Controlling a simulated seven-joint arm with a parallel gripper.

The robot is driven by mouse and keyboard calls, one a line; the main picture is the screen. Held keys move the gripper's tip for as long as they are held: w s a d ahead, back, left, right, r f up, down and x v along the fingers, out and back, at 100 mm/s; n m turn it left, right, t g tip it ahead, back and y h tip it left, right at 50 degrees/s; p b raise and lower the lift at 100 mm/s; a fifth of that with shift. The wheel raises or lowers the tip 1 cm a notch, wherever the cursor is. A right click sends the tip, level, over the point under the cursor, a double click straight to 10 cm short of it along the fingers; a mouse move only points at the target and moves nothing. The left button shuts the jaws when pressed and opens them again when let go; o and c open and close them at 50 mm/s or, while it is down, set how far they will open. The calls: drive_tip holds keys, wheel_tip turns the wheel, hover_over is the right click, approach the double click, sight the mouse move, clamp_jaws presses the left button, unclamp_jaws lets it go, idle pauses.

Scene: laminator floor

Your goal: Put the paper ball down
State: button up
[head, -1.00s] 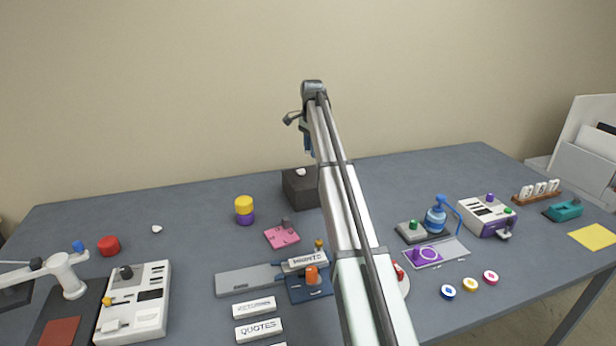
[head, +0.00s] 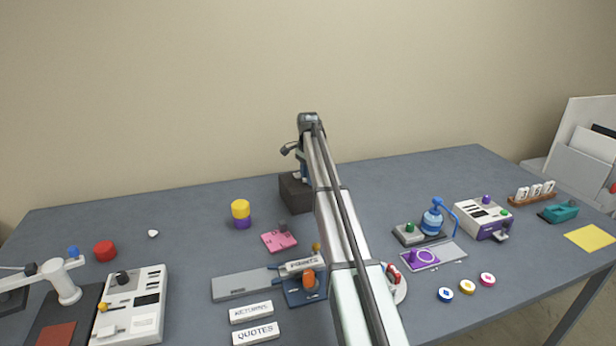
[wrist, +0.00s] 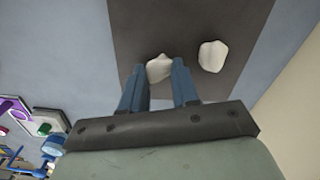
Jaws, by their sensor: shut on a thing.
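In the wrist view my gripper (wrist: 158,74) is shut on a crumpled white paper ball (wrist: 159,67), held between the blue fingertips. The ball is over the dark surface of the dark brown box (wrist: 140,25). A second white paper ball (wrist: 211,56) is on that surface, just right of the fingers and apart from the held one. In the head view my gripper (head: 301,178) is down at the box (head: 297,196), near the back of the table. Both balls are hidden or too small to make out there. I cannot tell whether the held ball touches the box.
Another white ball (head: 153,233) lies on the grey table at the left. A yellow and purple stack (head: 241,213) and a pink plate (head: 279,241) stand left of and in front of the box.

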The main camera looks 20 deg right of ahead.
drive_tip(key=o, duration=1)
drive_tip(key=shift+f, duration=0.1)
wheel_tip(320, 180, up, 12)
idle(0.5)
